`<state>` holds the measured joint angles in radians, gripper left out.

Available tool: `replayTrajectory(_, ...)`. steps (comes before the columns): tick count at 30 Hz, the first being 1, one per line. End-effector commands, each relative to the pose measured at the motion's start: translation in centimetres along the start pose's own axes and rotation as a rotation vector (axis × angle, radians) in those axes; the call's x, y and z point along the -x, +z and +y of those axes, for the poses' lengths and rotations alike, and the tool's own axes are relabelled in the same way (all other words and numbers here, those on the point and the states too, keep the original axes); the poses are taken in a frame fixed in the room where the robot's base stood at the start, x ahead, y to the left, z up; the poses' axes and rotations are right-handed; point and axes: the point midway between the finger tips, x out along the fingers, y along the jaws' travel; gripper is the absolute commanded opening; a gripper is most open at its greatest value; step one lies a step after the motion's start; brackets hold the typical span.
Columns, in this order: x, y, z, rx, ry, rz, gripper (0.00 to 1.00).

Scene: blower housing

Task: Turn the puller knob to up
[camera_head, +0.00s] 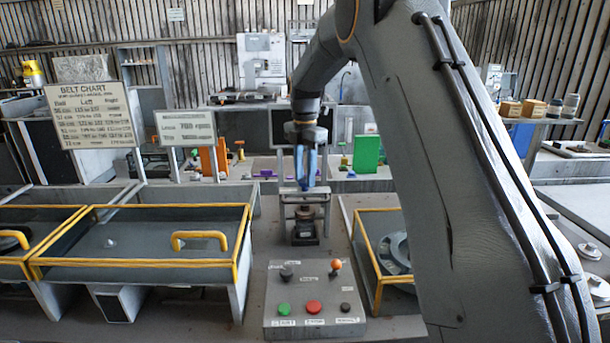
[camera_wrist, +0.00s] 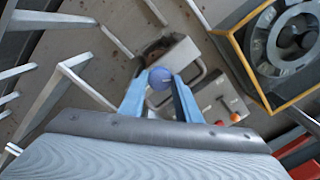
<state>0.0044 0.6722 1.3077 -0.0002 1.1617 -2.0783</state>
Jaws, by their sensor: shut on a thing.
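A round blue-purple knob (camera_wrist: 161,78), which looks like the puller knob, sits between my gripper's fingertips in the wrist view. My gripper (camera_wrist: 160,82) has light blue fingers and is shut on this knob. In the head view my gripper (camera_head: 306,180) points down at the top of a small metal puller frame (camera_head: 304,196). The knob is hidden behind the fingers there. The puller's dark base (camera_head: 304,239) stands below on the floor or bench. I cannot read the knob's direction.
A grey control box (camera_head: 315,324) with green, red and dark buttons and an orange-tipped lever (camera_head: 336,266) stands in front. A yellow-edged bin (camera_head: 140,266) lies left. A yellow-edged case (camera_head: 374,305) with a round housing (camera_head: 396,252) lies right, partly behind my arm.

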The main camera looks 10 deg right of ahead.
Motion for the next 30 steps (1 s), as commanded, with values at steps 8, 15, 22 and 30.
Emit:
replayTrajectory(8,0.26,-0.08,0.12,0.263,0.004,-0.001,0.08)
replayTrajectory(15,0.27,-0.08,0.12,0.490,0.004,-0.001,0.08)
replayTrajectory(22,0.29,-0.08,0.11,0.685,0.004,-0.002,0.08)
replayTrajectory(30,0.30,-0.08,0.12,0.846,0.003,-0.002,0.08)
